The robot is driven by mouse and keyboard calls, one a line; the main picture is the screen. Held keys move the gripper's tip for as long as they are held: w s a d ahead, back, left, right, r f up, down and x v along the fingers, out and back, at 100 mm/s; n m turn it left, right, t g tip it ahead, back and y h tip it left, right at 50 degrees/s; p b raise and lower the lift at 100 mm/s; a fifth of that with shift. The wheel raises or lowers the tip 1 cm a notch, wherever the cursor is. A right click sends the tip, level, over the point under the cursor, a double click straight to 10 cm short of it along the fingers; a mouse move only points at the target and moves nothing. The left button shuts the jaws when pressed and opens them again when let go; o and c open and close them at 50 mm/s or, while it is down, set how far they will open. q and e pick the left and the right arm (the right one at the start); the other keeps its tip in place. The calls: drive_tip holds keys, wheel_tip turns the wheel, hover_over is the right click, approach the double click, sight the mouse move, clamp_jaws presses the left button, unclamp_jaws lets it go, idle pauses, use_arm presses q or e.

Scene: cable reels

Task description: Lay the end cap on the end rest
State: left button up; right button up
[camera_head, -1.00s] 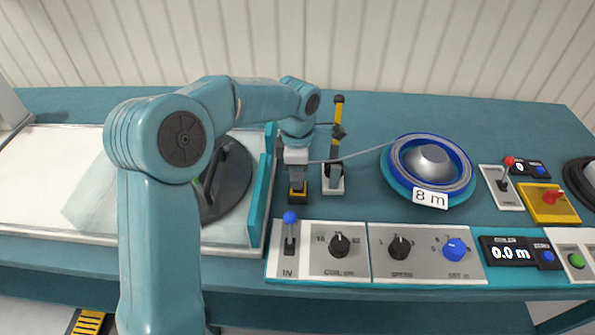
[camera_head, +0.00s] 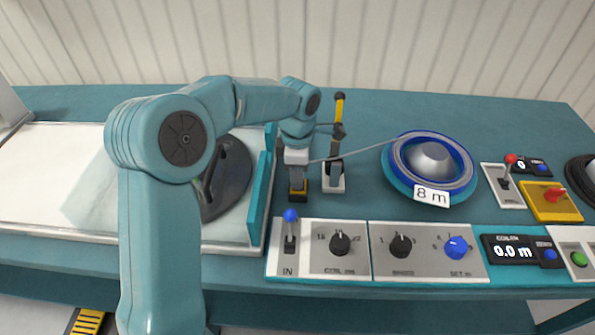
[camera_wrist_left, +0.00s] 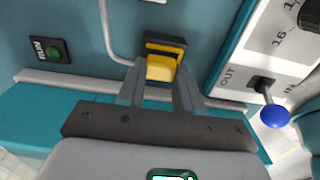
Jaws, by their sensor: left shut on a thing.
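My left gripper (camera_head: 298,181) is at the end of the arm coming in from the left and points down at the small black and yellow end rest (camera_head: 298,195). In the left wrist view its fingers (camera_wrist_left: 160,90) are shut on a yellow block, which I take as the end cap (camera_wrist_left: 160,69). The black-framed end rest (camera_wrist_left: 165,43) is right at the cap. I cannot tell whether the cap touches it. A grey cable (camera_head: 350,153) runs from the blue reel (camera_head: 402,180) toward the gripper. My right gripper is not in view.
The control panel (camera_head: 320,265) with knobs and a blue-knobbed IN lever (camera_head: 290,216) lies in front. A white tray (camera_head: 45,150) with a dark disc is at left. The back of the bench is clear.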

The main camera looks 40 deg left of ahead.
use_arm(q)
drive_tip(key=shift+f+b, duration=0.35)
drive_tip(key=shift+f, duration=0.15)
idle(0.8)
drive_tip(key=o, duration=1.1)
drive_tip(key=shift+c, duration=0.2)
drive_tip(key=shift+o, duration=0.3)
drive_tip(key=shift+o, duration=1.3)
drive_tip(key=shift+r, duration=0.1)
drive_tip(key=shift+r+p, duration=3.15)
drive_tip(key=shift+r, duration=0.85)
